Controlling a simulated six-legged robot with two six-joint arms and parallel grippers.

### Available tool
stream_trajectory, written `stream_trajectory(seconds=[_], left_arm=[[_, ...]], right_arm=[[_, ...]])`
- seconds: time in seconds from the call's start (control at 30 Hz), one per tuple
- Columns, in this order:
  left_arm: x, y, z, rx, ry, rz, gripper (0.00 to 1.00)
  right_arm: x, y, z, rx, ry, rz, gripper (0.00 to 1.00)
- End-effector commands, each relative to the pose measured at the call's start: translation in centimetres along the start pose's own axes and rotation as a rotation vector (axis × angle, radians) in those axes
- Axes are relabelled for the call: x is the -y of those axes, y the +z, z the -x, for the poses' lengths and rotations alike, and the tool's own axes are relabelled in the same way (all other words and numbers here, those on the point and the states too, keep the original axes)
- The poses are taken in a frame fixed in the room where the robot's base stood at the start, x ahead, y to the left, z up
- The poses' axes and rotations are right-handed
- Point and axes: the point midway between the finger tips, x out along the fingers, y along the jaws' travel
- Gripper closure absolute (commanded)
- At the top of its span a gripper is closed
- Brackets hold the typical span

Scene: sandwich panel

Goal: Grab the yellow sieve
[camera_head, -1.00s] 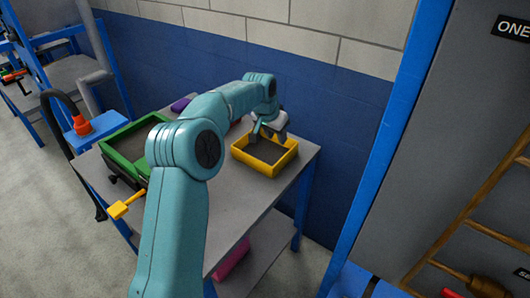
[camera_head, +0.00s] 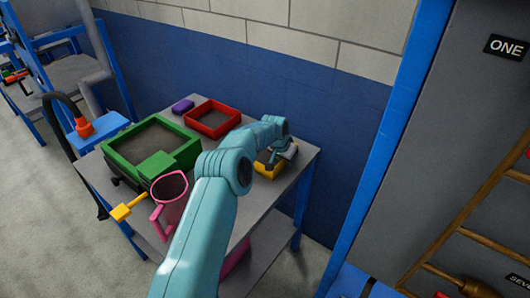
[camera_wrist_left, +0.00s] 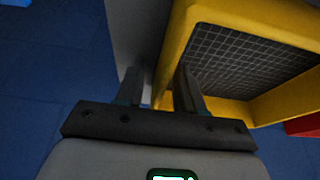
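The yellow sieve (camera_head: 267,172) sits on the grey table near its right edge, mostly hidden behind my left arm in the head view. In the left wrist view the yellow sieve (camera_wrist_left: 179,40) shows its yellow wall and dark mesh floor. My left gripper (camera_head: 282,158) is at the sieve's right side in the head view. In the wrist view the left gripper's (camera_wrist_left: 161,82) fingers stand apart, one on each side of the sieve's wall, with a gap showing beside the wall. My right gripper is in neither view.
A green sieve (camera_head: 118,152), a red frame (camera_head: 193,118), a purple block (camera_head: 182,105) and a pink mug-like container (camera_head: 172,207) stand on the table (camera_head: 230,212). A blue wall stands behind the table.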

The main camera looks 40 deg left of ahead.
Motion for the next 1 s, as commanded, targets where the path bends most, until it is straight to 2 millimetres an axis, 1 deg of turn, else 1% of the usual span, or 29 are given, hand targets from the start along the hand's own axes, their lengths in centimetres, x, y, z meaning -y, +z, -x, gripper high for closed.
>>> stream_trajectory(seconds=[0.17,0.2,0.27,0.3,0.33,0.63,0.77,0.87,0.97,1.0], left_arm=[[0.1,0.0,-0.1,0.001,0.0,0.001,0.63],[0.1,0.0,-0.1,0.001,0.0,0.001,0.66],[0.1,0.0,-0.1,0.001,0.0,0.001,0.86],[0.1,0.0,-0.1,0.001,0.0,0.001,0.99],[0.1,0.0,-0.1,0.001,0.0,0.001,1.0],[0.1,-0.1,0.0,-0.001,-0.001,0.0,1.0],[0.1,-0.3,0.5,-0.002,-0.001,0.0,1.0],[0.1,-0.8,1.5,-0.004,-0.002,0.0,1.0],[0.1,-1.6,3.3,-0.006,-0.003,0.0,1.0],[0.1,-2.0,4.2,-0.007,-0.002,-0.001,1.0]], right_arm=[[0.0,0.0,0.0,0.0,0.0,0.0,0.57],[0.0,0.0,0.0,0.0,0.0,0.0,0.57],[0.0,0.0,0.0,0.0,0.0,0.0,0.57],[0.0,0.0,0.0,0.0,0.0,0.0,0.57],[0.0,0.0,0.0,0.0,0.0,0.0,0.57],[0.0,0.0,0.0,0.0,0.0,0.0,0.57],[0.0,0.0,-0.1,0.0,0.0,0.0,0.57],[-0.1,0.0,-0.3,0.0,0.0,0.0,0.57],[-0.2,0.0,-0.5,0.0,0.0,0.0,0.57],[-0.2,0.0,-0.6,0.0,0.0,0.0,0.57]])
